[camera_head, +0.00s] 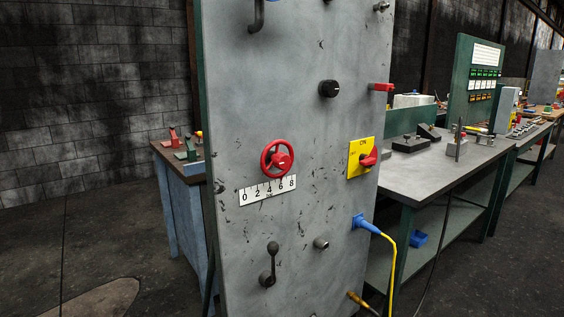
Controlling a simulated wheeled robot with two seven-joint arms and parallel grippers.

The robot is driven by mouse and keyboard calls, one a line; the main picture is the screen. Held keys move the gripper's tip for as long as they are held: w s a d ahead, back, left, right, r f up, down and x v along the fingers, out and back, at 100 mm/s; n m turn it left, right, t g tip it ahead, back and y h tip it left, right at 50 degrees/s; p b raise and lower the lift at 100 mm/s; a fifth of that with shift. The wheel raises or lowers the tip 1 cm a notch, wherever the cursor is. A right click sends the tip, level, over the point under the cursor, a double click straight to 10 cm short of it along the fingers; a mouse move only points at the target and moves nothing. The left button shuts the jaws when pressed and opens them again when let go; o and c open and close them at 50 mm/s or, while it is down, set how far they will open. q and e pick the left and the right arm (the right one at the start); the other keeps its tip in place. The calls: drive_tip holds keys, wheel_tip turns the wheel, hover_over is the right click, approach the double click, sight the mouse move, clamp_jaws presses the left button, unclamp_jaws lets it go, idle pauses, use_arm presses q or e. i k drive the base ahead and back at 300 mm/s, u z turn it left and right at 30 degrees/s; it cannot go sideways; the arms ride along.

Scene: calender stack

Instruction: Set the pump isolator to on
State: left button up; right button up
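A grey upright panel (310,110) stands in front of me. On its right side is a yellow plate (354,172) with a red rotary handle (369,159), which looks like the isolator. "ON" is printed at the top of the plate, and a smaller, hard-to-read mark sits at its left. The red handle sticks out from the plate's right part; I cannot tell which mark it points at. Neither of my grippers is in view, and nothing blocks the yellow plate.
The panel also carries a red handwheel (277,158) above a number scale (268,190), a black knob (328,89), a black lever (270,265) and a blue plug (366,224) with a yellow cable. Workbenches (440,170) stand behind at right. Space before the panel looks clear.

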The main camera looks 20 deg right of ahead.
sight(372, 160)
drive_tip(key=z, duration=0.9)
drive_tip(key=i, duration=1.2)
drive_tip(key=z, duration=0.25)
